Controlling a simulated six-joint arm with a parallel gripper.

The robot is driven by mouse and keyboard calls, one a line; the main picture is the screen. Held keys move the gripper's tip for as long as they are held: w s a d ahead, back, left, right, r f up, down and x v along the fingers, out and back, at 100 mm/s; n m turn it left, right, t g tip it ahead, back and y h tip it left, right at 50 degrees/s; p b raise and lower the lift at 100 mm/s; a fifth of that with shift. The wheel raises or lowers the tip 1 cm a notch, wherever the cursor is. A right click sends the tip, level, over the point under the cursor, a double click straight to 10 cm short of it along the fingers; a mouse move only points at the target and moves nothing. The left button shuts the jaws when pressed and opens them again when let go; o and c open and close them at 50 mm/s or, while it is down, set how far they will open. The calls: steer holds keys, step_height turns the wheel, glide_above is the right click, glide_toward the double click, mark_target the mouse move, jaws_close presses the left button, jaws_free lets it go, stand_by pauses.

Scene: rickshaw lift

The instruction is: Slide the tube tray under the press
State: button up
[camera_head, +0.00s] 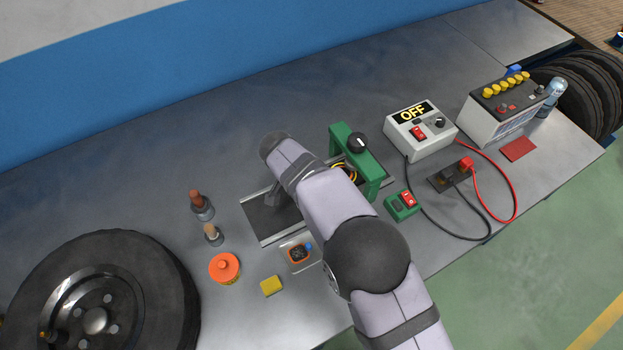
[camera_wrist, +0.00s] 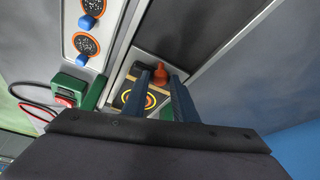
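The green press (camera_head: 343,140) stands on the bench, an arch with a black knob on top. The tube tray, with yellow rings (camera_head: 345,171), is at the arch, partly hidden by the press and my arm. In the wrist view the tray (camera_wrist: 137,97) shows black and yellow rings and an upright red-orange knob (camera_wrist: 160,74). My gripper (camera_wrist: 160,88) points down at the tray, its two fingers apart with the knob between or just beyond their tips. Contact with the knob cannot be made out. In the head view my arm hides the fingertips.
A dark metal track (camera_head: 262,222) runs left of the press. A small patch tray (camera_head: 299,262) lies in front of it. A green switch box (camera_head: 401,207) and a grey OFF box (camera_head: 420,135) with cables stand to the right. A wheel (camera_head: 165,290) lies left.

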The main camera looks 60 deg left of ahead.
steer(key=shift+f, duration=0.1)
jaws_close()
steer(key=shift+w+b, duration=1)
steer(key=shift+w, duration=1.05)
jaws_free()
steer(key=shift+w, duration=0.15)
steer(key=shift+s, duration=0.2)
steer(key=shift+r, duration=0.3)
steer(key=b+v, duration=0.2)
steer(key=v, duration=0.4)
steer(key=shift+r+b, duration=0.35)
steer(key=shift+r, duration=0.05)
